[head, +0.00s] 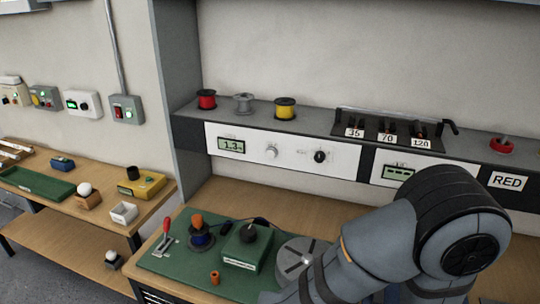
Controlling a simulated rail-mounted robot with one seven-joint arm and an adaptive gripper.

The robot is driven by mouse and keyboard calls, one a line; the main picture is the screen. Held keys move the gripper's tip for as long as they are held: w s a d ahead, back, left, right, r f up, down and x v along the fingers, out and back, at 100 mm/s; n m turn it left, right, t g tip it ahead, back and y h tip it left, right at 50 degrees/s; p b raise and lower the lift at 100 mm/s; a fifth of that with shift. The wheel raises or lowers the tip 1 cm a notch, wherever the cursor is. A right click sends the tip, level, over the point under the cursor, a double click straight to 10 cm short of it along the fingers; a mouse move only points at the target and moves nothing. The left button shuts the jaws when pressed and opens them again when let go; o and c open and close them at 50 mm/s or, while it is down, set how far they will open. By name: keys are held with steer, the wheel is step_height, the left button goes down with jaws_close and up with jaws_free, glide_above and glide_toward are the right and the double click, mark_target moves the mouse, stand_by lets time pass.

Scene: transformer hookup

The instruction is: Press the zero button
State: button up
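No button that I can read as "zero" shows in the head view. The white panel (290,149) on the shelf front has a small display (231,146) reading about 1.3, a light knob (271,152) and a dark knob (320,156). A second display (398,172) sits further right, its reading too small to tell. My arm fills the lower right and hides part of the bench and that second panel. My gripper is not in view.
A green mat (180,262) holds a red-handled lever (167,235), a green box with a black knob (246,246) and a grey disc (303,255) near my arm. Spools (285,108) and a rack labelled 35, 70, 120 (388,131) stand above. Wall switch boxes (127,109) are left.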

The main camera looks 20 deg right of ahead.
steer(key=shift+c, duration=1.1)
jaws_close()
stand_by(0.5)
